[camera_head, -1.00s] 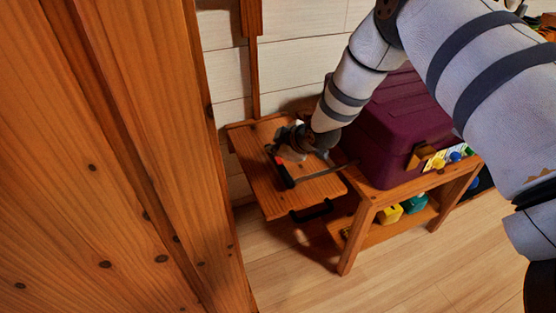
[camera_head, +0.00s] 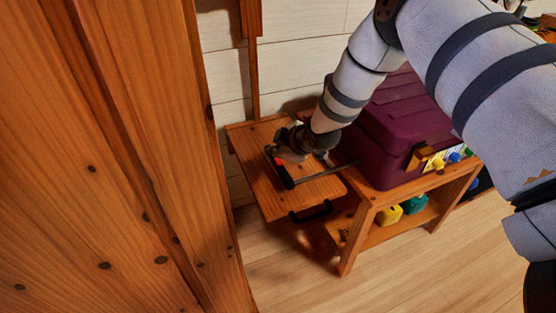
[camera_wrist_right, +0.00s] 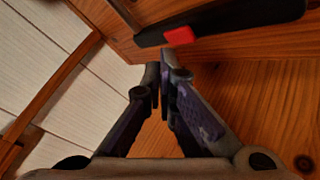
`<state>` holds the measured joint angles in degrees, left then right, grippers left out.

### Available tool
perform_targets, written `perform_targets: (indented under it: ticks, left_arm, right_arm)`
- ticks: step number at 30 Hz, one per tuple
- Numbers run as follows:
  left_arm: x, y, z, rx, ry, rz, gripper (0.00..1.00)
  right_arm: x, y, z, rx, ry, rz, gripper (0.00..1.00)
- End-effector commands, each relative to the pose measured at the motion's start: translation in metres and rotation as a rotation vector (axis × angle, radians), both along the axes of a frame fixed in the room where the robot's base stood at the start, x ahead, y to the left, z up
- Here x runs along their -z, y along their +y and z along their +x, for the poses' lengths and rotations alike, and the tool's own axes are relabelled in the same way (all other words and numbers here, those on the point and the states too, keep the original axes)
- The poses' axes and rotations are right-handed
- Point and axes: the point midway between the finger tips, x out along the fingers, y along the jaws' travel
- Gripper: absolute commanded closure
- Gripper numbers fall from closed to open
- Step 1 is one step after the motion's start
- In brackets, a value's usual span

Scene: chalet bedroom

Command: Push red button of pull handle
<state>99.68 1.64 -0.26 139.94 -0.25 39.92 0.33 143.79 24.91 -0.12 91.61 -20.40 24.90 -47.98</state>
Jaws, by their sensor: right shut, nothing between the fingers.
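A pull handle shows as a black grip (camera_head: 286,178) with a grey rod on a small wooden tabletop. In the right wrist view, the black grip (camera_wrist_right: 245,17) crosses the top, with its red button (camera_wrist_right: 179,37) near the left end. In the head view only a little of the red button (camera_head: 278,161) shows beside the fingers. My right gripper (camera_head: 279,155) is shut and empty, low over the tabletop next to the button. In the right wrist view its fingertips (camera_wrist_right: 159,72) point at the button, just below it in the picture; contact cannot be told. My left gripper is not in view.
The wooden tabletop (camera_head: 264,191) has a black bar handle (camera_head: 312,211) at its front edge. A purple chest (camera_head: 392,135) stands right on a wooden table with coloured items below. A large wooden post (camera_head: 165,140) fills the left. Floor in front is clear.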

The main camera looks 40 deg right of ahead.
Motion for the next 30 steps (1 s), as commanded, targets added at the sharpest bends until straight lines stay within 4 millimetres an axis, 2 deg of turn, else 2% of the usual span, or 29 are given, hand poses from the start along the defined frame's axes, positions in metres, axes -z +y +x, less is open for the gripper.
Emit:
perform_targets:
  ticks: [6,30]
  left_arm:
    - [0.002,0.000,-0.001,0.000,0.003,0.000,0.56]
    - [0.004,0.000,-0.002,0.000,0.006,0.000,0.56]
  right_arm:
    - [0.009,0.000,0.000,-0.001,0.001,-0.001,1.00]
    - [0.015,0.000,0.000,-0.001,0.000,-0.001,1.00]
